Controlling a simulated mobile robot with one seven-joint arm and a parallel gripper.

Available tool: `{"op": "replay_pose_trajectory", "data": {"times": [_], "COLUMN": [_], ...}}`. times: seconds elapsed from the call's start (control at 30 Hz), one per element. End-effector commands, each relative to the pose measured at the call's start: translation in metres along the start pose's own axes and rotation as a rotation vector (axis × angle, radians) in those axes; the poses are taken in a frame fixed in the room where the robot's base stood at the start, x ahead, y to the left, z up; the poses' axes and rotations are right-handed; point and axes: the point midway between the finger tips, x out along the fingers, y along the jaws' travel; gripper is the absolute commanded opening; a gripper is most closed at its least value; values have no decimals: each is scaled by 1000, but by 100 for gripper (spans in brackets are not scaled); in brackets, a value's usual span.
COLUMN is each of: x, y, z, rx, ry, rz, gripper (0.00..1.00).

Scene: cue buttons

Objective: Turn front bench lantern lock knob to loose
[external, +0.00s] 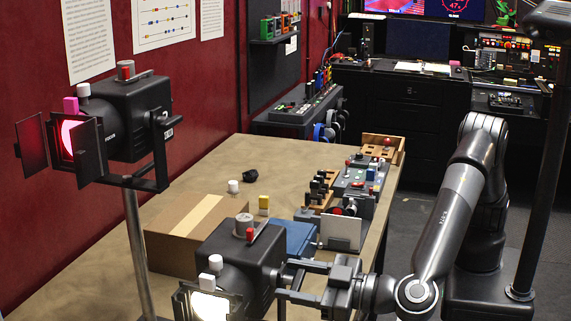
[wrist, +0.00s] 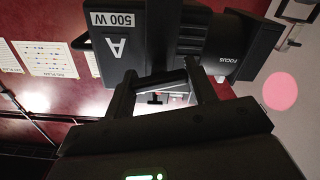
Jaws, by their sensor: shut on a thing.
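The front lantern (external: 235,255) is a black box with a white-lit front, a grey knob (external: 243,222) and a red piece on top, at the bottom middle of the external view. In the wrist view the lantern body (wrist: 135,42) fills the top, marked "A" and "500 W". My gripper (external: 283,280) reaches it from the right, level, at its side. In the wrist view its fingers (wrist: 160,85) stand apart with a dark bar-like part, the side lock knob (wrist: 160,81), between their tips. The knob's setting cannot be read.
A second lantern (external: 125,115) with a pink-lit front stands on a pole at the left. A cardboard box (external: 185,245) and a blue case (external: 297,238) sit close behind the front lantern. The table (external: 235,165) has bare room at its far middle.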

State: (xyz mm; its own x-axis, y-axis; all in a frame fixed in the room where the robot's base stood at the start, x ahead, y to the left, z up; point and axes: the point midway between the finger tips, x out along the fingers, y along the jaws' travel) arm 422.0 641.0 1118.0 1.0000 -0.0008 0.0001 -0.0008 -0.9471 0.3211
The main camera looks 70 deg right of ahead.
Motion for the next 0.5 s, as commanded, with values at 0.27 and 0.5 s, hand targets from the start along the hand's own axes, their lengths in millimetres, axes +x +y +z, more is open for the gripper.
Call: {"op": "replay_pose_trajectory", "data": {"times": [0.27, 0.5], "x": [0, -1], "y": [0, -1], "z": [0, 0], "rx": [-93, -91], "ry": [-1, 0], "rz": [0, -1], "gripper": [28, 52]}}
